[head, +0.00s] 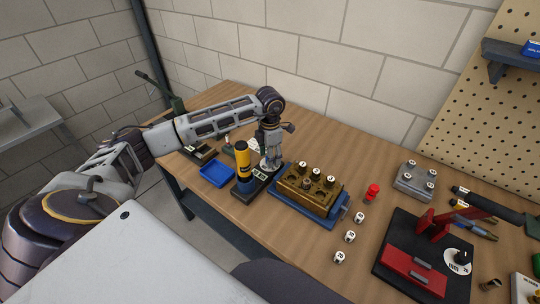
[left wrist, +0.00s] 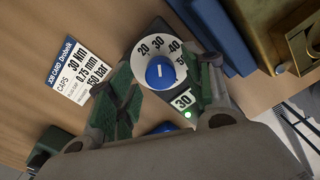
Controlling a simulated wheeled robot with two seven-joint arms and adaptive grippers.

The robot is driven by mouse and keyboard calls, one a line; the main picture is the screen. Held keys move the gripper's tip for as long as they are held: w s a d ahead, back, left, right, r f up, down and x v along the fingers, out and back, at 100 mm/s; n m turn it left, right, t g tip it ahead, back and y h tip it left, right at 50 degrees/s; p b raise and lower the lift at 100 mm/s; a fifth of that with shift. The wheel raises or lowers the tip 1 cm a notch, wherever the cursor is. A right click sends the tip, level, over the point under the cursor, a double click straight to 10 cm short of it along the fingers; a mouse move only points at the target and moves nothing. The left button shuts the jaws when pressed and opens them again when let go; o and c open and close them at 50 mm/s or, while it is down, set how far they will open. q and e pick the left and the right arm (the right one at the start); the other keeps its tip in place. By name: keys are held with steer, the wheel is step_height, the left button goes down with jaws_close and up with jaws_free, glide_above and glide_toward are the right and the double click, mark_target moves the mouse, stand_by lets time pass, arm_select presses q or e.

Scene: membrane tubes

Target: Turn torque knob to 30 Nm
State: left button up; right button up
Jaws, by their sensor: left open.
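The blue torque knob (left wrist: 160,72) sits in a white dial (left wrist: 148,48) marked 20, 30, 40 and 50 in the left wrist view. A white mark shows on the knob, roughly toward the dial's 30. A small display (left wrist: 183,100) beside it reads 30, and a green light (left wrist: 187,114) is lit. My left gripper (left wrist: 166,80) is open, its green-padded fingers on either side of the knob; contact cannot be told. In the head view my left gripper (head: 271,158) points down over the dark torque base (head: 246,196) and hides the knob.
A job card (left wrist: 80,66) reading 30 Nm lies beside the dial. A blue tray (head: 217,175) lies left; a brass block (head: 305,193) on a blue base sits right. White caps (head: 350,236) lie beyond it.

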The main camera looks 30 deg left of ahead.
arm_select(q)
step_height(320, 180, up, 12)
stand_by(0.9)
steer(key=shift+r, duration=0.1)
stand_by(0.5)
